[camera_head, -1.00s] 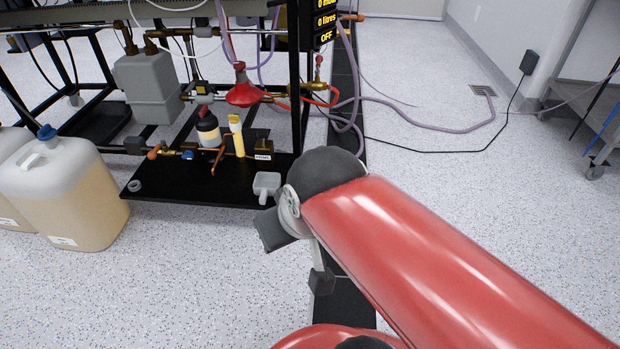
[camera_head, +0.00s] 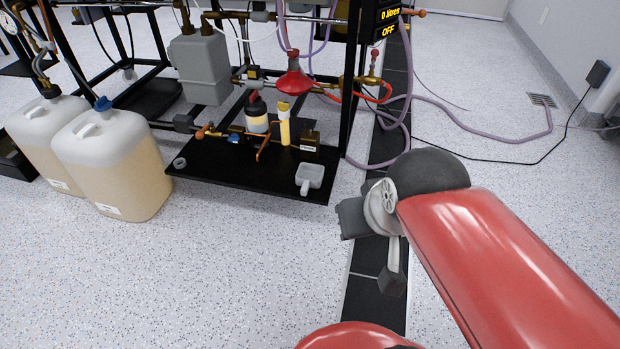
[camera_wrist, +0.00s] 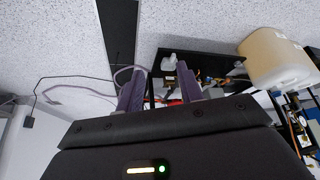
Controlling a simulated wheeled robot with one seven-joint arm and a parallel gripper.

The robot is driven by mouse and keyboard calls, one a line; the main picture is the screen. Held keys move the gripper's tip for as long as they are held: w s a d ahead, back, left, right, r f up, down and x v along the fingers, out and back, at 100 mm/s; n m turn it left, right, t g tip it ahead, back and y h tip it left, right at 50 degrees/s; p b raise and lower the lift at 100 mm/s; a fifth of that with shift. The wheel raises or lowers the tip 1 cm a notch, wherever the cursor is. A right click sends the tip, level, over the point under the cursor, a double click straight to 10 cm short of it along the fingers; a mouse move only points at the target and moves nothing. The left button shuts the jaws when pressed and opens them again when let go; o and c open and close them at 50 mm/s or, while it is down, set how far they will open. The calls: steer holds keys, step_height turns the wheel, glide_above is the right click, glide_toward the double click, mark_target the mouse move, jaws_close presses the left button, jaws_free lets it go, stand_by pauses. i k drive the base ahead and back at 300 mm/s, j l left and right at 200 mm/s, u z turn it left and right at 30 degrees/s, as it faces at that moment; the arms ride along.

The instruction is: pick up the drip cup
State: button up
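The drip cup, a small pale, square-looking cup with a stubby handle (camera_head: 309,177), sits on the front right corner of the black base shelf (camera_head: 225,177) of the rig. It also shows in the wrist view (camera_wrist: 167,62), above and between my gripper's fingers and apart from them. My gripper (camera_wrist: 160,82) is open, with two dark fingers spread and nothing between them. In the head view my wrist is right of the cup, over the black floor strip, and the fingers are not clearly seen.
Two large jerrycans (camera_head: 115,165) stand left of the shelf. A black rig post (camera_head: 349,95) rises nearby. Hoses (camera_head: 465,124) lie at right. The front floor is clear.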

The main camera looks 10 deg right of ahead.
mark_target(308, 176)
steer(key=i+l+z, duration=0.1)
steer(key=i+l, duration=0.9)
steer(key=l, duration=0.1)
